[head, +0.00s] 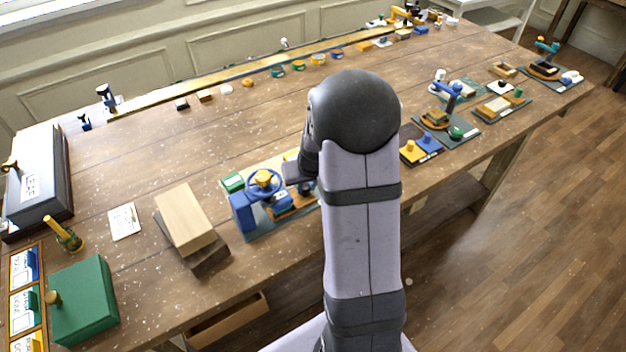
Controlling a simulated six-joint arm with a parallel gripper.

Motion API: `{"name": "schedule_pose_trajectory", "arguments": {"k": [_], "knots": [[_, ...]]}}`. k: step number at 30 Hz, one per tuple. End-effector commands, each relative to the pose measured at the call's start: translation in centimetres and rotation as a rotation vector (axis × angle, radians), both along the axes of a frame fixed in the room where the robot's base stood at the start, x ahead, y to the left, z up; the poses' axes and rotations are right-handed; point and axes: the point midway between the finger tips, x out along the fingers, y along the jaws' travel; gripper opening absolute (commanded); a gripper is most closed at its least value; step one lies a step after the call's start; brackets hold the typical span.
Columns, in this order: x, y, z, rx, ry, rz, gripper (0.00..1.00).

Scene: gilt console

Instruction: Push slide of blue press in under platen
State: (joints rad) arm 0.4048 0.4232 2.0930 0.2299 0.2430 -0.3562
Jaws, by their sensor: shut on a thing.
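The blue press (241,213) stands on a grey-green base plate near the table's front edge, in the middle of the head view. It has a blue handwheel with a yellow hub (264,181) on top and a blue block low under the wheel. An orange-brown slide part (284,212) shows low at its right side, partly covered. My gripper (300,180) is at the right side of the press, close to it, shut on what seems to be the slide. My arm hides much of the gripper, and the contact and the slide's depth under the platen cannot be made out.
Yellow and blue knobbed blocks (420,148) and another blue device (449,97) are right of my arm. Bare tabletop lies behind the press.

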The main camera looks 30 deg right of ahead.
Motion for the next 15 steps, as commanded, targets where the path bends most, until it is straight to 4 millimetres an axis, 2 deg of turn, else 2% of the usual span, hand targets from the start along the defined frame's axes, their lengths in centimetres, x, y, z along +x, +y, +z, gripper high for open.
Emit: {"name": "schedule_pose_trajectory", "arguments": {"k": [4, 5, 6, 7, 15], "knots": [[0.02, -0.06, 0.02, 0.0, -0.001, 0.0, 0.0], [0.02, -0.07, 0.01, 0.0, -0.001, 0.0, 0.26], [0.02, -0.07, 0.01, 0.0, -0.001, 0.0, 0.36], [0.02, -0.07, 0.01, 0.0, -0.001, 0.0, 0.38], [0.02, -0.09, 0.02, 0.0, -0.001, 0.0, 0.38]]}}
